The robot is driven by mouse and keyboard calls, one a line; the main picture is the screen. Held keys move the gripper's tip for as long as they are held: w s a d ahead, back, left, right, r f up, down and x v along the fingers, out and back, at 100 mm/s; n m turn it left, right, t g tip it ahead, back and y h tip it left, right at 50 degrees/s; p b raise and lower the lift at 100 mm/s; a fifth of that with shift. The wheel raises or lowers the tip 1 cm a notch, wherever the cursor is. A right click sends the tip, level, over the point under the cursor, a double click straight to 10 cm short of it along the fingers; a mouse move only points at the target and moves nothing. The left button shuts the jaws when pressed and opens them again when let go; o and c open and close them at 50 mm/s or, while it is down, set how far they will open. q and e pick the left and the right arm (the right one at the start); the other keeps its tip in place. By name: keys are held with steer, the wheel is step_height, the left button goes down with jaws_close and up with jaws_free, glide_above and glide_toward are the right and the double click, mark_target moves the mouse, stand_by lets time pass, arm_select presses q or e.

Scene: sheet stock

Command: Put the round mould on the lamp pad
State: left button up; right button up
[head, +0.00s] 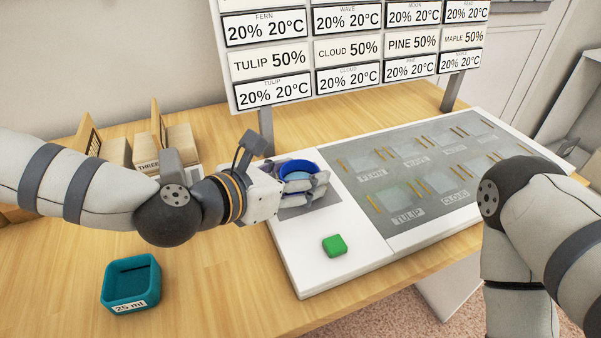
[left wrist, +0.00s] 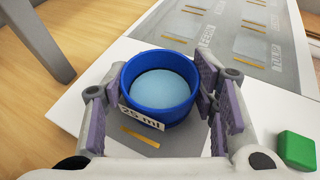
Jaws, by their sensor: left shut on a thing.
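The round mould is a blue cup with a pale blue inside (head: 299,166). In the left wrist view, the mould (left wrist: 160,87) carries a "25 ml" label on its near side and looks upright. My left gripper (head: 303,187) is shut on it, with finger pads on both sides. The mould is over a small grey pad (head: 325,204) on the white board, probably the lamp pad; no name on it is readable. The pad (left wrist: 180,146) has a yellow strip near the mould. I cannot tell if the mould touches the pad. My right gripper is out of view.
A green block (head: 334,245) sits on the white board (head: 310,262). A large grey mat (head: 390,215) with labelled squares lies to the right. A teal square mould (head: 131,284) stands at the front left. A sign board (head: 350,48) rises behind; wooden boxes (head: 150,150) stand at the left.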

arm_select(q)
steer(key=shift+s+a+r, duration=0.1)
steer(key=shift+s+r, duration=0.05)
steer(key=shift+s, duration=0.05)
steer(key=shift+w, duration=0.1)
steer(key=o, duration=1.1)
steer(key=shift+w, duration=0.1)
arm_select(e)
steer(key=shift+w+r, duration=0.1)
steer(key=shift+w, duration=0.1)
arm_select(q)
steer(key=shift+r, duration=0.1)
steer(key=p+v, duration=0.2)
steer(key=v, duration=1)
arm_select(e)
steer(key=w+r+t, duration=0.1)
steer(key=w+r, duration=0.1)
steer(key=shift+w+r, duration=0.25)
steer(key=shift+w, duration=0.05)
